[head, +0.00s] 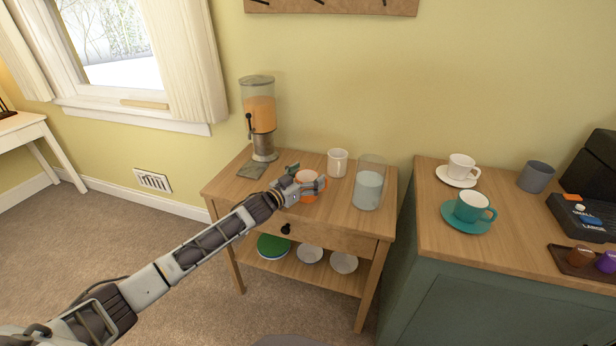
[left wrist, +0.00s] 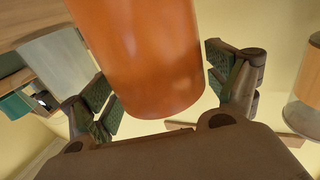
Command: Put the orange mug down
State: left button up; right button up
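The orange mug (head: 307,178) is over the top of the small wooden table (head: 232,188), near its middle. I cannot tell whether its base touches the wood. My left gripper (head: 305,184) reaches in from the left with its fingers on both sides of the mug. In the left wrist view the mug (left wrist: 150,60) fills the space between the green finger pads of the gripper (left wrist: 163,90). My right gripper is out of view.
A white mug (head: 337,163) and a glass jar (head: 369,185) stand right of the gripper. The table's front strip is bare. A green cabinet (head: 460,290) with cups is at right.

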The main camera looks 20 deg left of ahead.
pick_arm(q)
jog(key=shift+r, duration=0.15)
jog(key=shift+s, duration=0.1)
jog(key=shift+v, duration=1.3)
jog(key=shift+p+v, duration=0.45)
jog(key=shift+v, duration=2.35)
jog(key=shift+p+v, duration=0.3)
jog(key=shift+v, duration=1.5)
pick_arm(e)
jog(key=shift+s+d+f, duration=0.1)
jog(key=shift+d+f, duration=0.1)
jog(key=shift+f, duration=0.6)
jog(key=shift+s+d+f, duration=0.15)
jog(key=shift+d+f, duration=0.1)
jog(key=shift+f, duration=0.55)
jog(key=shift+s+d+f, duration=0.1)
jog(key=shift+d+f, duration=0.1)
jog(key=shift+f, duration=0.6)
